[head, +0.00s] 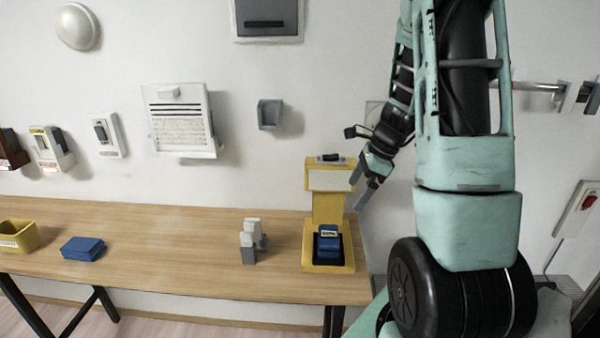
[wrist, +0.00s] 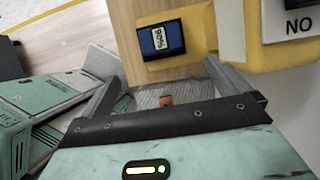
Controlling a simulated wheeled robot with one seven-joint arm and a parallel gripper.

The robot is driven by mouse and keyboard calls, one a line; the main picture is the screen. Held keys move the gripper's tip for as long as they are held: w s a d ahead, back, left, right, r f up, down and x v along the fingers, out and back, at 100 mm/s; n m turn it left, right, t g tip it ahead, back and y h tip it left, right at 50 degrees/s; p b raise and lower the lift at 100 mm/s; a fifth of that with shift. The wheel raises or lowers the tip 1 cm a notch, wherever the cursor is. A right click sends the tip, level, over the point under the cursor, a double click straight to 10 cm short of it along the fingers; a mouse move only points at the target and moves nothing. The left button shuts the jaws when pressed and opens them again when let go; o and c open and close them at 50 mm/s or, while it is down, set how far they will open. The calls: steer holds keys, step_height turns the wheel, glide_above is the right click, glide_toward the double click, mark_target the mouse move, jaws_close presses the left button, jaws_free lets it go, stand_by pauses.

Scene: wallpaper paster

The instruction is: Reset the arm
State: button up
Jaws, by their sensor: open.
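My gripper (head: 370,184) is at the right end of the wooden table, just right of the yellow stand. It is open and points down, with nothing between its fingers. In the wrist view its two fingers (wrist: 165,85) are spread apart. My arm comes down from the top right in the head view. The yellow stand (head: 327,208) stands upright on the table. A blue device with a small display (head: 329,240) sits at its base, and it also shows in the wrist view (wrist: 163,41). The gripper does not appear to hold either one.
Several boxes and a paper holder (head: 182,120) are on the wall. The table between the blue stack and the grey piece is clear.

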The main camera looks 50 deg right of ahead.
steer(key=w+a+r+n+g, duration=0.2)
steer(key=a+n, duration=0.7)
steer(key=a, duration=0.5)
steer(key=w+a+r+n+g, duration=0.1)
steer(key=a+n+g, duration=0.1)
steer(key=a+n, duration=0.95)
steer(key=s+a+r+n+h, duration=0.1)
steer(key=s+a+n+h, duration=0.1)
steer(key=s+a+n, duration=1.3)
steer(key=shift+a+r, duration=0.3)
steer(key=shift+a, duration=1.95)
